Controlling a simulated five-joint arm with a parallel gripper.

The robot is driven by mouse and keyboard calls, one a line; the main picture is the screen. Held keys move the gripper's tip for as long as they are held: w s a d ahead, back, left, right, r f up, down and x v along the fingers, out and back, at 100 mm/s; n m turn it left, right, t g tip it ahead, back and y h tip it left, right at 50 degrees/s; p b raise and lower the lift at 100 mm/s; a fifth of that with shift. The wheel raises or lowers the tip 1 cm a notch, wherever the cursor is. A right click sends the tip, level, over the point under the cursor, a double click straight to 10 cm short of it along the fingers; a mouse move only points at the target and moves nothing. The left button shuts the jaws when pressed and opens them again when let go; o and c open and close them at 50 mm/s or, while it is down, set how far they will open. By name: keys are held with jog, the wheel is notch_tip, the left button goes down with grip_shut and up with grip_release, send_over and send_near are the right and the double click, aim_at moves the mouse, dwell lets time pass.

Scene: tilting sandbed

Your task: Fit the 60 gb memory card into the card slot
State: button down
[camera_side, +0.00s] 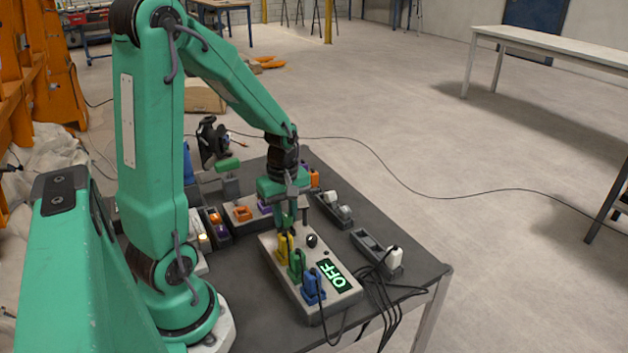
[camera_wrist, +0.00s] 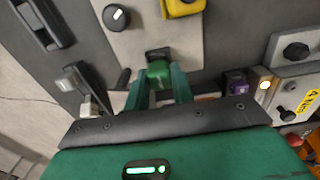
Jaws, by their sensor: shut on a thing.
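My gripper (camera_wrist: 159,76) is shut on a small green block (camera_wrist: 158,70), which I take to be the memory card; no label on it can be read. It also shows in the side view (camera_side: 289,226), low over the far end of a grey panel (camera_side: 343,302). In the wrist view a dark socket (camera_wrist: 158,53) on the panel sits right at the green block's far end, perhaps the card slot. Whether the block is inside it or only touching, I cannot tell. In the side view my fingers hide the block.
The panel carries yellow (camera_side: 284,247), green (camera_side: 297,264) and blue (camera_side: 313,287) plugs, a black knob (camera_side: 312,240) and an OFF display (camera_side: 334,275). Dark holders (camera_side: 367,243) stand to the right, with cables beside them. A box with a lit lamp (camera_wrist: 264,85) is right in the wrist view.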

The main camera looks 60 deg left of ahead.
jog(key=shift+r, duration=0.1)
dwell(0.3)
jog(key=shift+r, duration=2.3)
jog(key=shift+r, duration=0.6)
jog(key=shift+f, duration=0.15)
jog(key=shift+f, duration=2.05)
jog(key=shift+f, duration=0.85)
jog(key=shift+r, duration=0.15)
